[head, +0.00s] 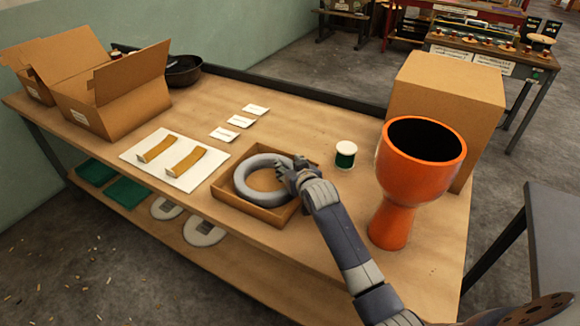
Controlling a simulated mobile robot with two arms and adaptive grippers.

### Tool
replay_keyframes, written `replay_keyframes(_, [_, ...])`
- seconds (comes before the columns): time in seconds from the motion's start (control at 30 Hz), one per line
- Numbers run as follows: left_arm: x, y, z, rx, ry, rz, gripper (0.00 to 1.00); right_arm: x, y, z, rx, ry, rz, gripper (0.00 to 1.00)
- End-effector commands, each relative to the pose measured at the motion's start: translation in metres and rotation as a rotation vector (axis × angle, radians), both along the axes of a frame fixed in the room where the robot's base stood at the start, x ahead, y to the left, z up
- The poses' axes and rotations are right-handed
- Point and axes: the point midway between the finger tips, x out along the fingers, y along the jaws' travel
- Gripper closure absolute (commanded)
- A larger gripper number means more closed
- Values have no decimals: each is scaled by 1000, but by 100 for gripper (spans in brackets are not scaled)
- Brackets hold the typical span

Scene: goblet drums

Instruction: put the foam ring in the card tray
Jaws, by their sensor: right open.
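The grey foam ring (241,188) lies inside the shallow brown card tray (256,212) near the front edge of the workbench. It looks slightly tilted, with its far side close to the tray's back wall; I cannot tell whether it lies fully flat. My right gripper (284,170) is over the tray's right side, at the ring's right edge, with its fingers open. Whether the fingers touch the ring cannot be told. The gripper hides part of the ring's right side. My left gripper is not in view.
An orange goblet drum (412,185) stands right of my right arm, before a large cardboard box (447,92). A green-and-white spool (345,155) stands behind the arm. A white sheet (187,182) with two tan strips lies left of the tray. Open boxes (115,100) stand at far left.

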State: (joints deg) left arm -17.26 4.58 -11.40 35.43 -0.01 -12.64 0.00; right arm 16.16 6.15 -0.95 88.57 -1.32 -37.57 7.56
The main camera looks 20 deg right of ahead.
Motion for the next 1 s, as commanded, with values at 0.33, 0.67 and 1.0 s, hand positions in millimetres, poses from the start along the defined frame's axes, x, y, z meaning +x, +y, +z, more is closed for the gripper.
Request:
replay_keyframes(0.33, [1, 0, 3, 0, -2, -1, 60, -22, 1, 8, -1, 3, -2, 56])
replay_keyframes(0.67, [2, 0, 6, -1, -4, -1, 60, -74, 5, 30, -1, 1, -2, 56])
replay_keyframes(1.0, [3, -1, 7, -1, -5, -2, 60, -107, 7, 45, -1, 1, -2, 56])
